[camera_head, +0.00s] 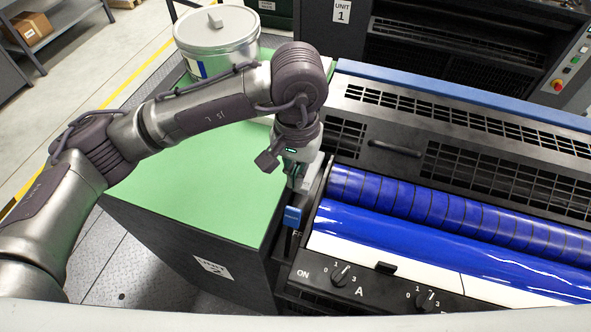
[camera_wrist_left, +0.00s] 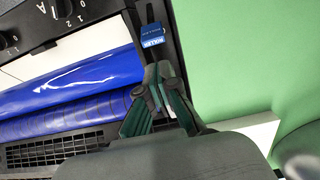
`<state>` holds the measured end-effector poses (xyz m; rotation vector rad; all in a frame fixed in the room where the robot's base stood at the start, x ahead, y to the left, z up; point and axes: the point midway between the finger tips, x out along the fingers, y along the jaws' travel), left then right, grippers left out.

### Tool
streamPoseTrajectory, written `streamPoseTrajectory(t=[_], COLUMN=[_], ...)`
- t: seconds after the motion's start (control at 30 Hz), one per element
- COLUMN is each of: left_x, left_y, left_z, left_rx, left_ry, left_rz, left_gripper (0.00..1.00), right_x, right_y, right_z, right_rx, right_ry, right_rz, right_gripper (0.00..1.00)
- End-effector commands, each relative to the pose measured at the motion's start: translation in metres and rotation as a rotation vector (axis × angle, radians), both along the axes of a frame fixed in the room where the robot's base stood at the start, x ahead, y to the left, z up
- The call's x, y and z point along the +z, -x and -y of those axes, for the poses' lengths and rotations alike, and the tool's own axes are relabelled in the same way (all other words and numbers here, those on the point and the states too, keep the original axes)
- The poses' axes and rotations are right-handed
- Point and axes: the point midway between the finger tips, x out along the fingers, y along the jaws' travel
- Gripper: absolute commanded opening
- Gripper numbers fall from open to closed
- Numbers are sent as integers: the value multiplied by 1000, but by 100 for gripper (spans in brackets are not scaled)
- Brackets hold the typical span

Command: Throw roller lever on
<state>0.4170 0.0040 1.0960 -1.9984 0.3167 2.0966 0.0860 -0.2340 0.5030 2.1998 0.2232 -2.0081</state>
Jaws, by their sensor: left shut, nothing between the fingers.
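The roller lever has a blue end (camera_head: 292,216), at the left side of the ink unit beside the green-topped cabinet. In the left wrist view the blue end (camera_wrist_left: 152,36) shows white lettering that reads ROLLER. My left gripper (camera_head: 297,182) points down just behind the blue end in the head view. In the left wrist view the fingers of my left gripper (camera_wrist_left: 159,76) are shut with nothing between them, their tips close to the blue end. I cannot tell whether they touch it. The lever's lower part is mostly hidden.
Blue ink rollers (camera_head: 430,210) lie right of the lever. A black control panel (camera_head: 385,290) with knobs and an ON label is in front.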

Motion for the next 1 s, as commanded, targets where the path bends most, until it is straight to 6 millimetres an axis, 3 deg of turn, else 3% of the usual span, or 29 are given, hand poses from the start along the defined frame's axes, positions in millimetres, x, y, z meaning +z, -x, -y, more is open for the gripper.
streamPoseTrajectory(t=[0.13, 0.4, 0.6, 1.0], left_x=[-26, -63, -71, -72], left_y=[3, 3, 3, -1], left_z=[-1, -1, -1, -2], left_rx=[2, 2, 1, 1], left_ry=[-1, 0, 1, 4], left_rz=[-7, -3, -1, 11], left_gripper=[0, 0, 0, 0], right_x=[18, 29, 30, 23], right_y=[-14, -2, 6, 0], right_z=[-1, 0, 2, 3], right_rx=[0, 0, 0, 0], right_ry=[-3, 0, 3, 3], right_rz=[23, 5, -8, 0], right_gripper=[68, 68, 68, 68])
